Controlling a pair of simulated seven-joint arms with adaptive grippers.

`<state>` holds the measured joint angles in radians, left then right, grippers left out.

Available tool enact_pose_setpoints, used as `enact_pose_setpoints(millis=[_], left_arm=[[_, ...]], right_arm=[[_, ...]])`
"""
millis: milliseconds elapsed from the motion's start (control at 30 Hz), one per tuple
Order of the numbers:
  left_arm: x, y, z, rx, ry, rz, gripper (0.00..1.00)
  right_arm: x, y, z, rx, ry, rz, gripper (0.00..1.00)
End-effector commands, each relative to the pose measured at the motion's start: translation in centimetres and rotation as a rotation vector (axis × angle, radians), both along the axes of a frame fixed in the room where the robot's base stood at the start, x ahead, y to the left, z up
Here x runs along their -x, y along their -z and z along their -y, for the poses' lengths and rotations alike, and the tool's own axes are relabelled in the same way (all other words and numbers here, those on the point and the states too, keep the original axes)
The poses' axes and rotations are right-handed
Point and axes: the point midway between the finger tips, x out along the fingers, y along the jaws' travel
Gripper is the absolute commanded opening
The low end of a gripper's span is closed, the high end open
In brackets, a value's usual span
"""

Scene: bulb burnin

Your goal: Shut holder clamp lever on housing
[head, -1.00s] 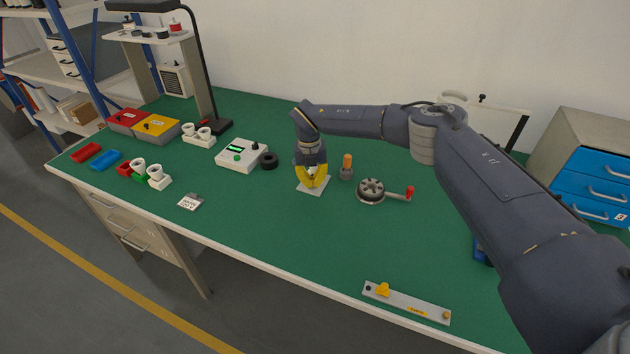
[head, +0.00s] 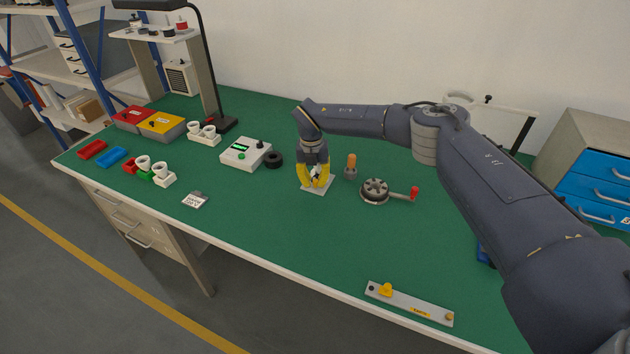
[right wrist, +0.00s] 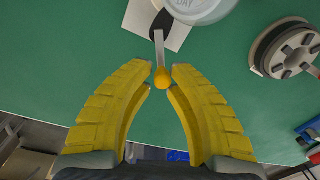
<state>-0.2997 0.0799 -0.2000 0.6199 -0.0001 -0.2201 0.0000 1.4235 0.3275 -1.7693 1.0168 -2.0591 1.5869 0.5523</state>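The holder's clamp lever shows in the right wrist view as a thin grey bar with a yellow-orange knob (right wrist: 162,77). It runs up to a dark pivot beside a round white housing (right wrist: 195,8), which is cut off by the frame top. Both stand on a pale base plate (right wrist: 176,38), which also shows in the head view (head: 318,190). My right gripper (right wrist: 162,70) points down with its yellow fingers either side of the knob, with small gaps; it looks partly open. In the head view my right gripper (head: 317,184) hides most of the holder. My left gripper is out of view.
A dark ring (head: 273,159) and a white meter box (head: 245,153) stand left of the holder. An orange-topped post (head: 351,168) and a round fixture with a red-knobbed crank (head: 375,190) stand close to its right.

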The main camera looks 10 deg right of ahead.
Motion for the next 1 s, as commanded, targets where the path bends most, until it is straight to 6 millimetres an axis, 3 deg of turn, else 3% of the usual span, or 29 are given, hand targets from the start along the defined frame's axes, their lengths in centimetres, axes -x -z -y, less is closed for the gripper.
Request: enact_pose_setpoints(millis=[100, 467, 1000], left_arm=[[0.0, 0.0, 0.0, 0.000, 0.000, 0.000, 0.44], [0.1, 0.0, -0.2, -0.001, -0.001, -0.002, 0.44], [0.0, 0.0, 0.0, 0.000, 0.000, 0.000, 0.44]], right_arm=[[0.0, 0.0, 0.1, 0.001, 0.001, 0.000, 0.27], [0.0, -0.7, 0.1, 0.001, 0.000, 0.001, 0.27], [-0.2, -9.3, -0.4, 0.002, 0.001, 0.002, 0.27]])
